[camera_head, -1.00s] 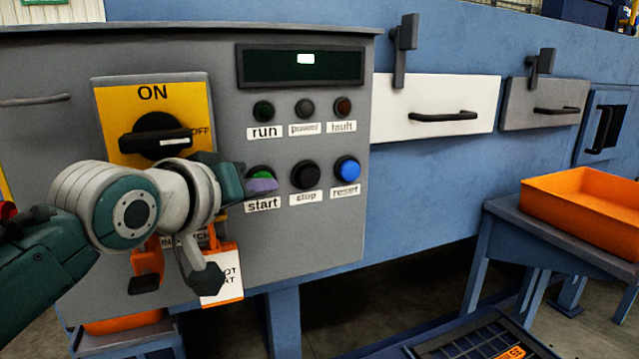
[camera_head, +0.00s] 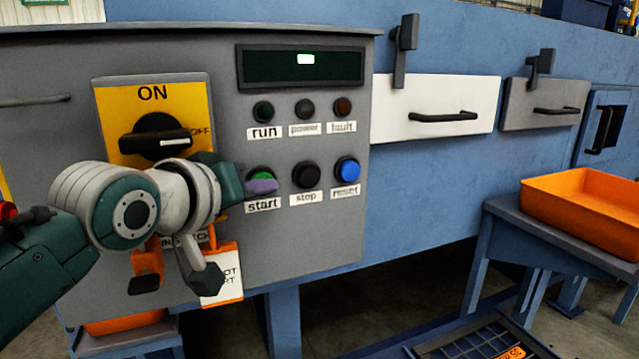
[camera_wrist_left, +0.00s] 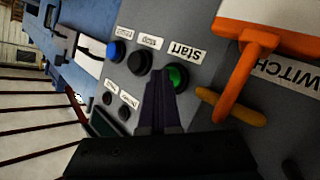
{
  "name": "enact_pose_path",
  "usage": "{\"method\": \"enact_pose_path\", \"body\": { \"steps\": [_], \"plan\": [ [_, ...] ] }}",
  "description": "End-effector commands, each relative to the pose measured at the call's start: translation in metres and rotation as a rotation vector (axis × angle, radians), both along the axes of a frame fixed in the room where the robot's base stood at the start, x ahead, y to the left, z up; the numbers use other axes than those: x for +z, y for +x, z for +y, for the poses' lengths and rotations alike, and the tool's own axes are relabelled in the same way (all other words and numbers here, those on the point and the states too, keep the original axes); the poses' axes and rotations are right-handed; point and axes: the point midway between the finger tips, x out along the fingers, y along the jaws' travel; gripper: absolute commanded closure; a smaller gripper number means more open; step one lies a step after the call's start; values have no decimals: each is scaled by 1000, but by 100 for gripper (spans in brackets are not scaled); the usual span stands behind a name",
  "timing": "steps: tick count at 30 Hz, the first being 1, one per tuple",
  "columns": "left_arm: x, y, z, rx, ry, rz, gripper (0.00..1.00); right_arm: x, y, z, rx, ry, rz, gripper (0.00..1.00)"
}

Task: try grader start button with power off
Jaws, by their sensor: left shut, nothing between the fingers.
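The green start button (camera_head: 262,174) is on the grey panel, partly hidden by my left gripper (camera_head: 262,186). The gripper is shut and empty, its purple tips at the button's lower front. In the left wrist view, the tips (camera_wrist_left: 158,78) overlap the edge of the green button (camera_wrist_left: 177,77); I cannot tell whether it is pressed. The black rotary switch (camera_head: 155,139) on the yellow plate has its handle lying level toward OFF. The run lamp (camera_head: 263,111), power lamp (camera_head: 305,108) and fault lamp (camera_head: 343,107) look dark. My right gripper is not in view.
The stop button (camera_head: 306,174) and blue reset button (camera_head: 347,170) sit right of start. An orange lockout piece (camera_head: 147,258) and a hanging tag (camera_head: 222,277) are below the switch, close to my wrist. An orange tray (camera_head: 585,205) stands on a blue stand at right.

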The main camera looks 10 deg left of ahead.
Motion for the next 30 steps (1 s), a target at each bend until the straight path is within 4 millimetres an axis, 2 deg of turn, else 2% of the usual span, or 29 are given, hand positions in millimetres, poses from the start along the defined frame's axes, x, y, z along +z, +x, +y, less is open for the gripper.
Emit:
{"method": "enact_pose_path", "body": {
  "steps": [30],
  "plan": [
    [-1, 8, 8, 5, 4, 3, 100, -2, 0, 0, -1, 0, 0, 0]
  ]
}}
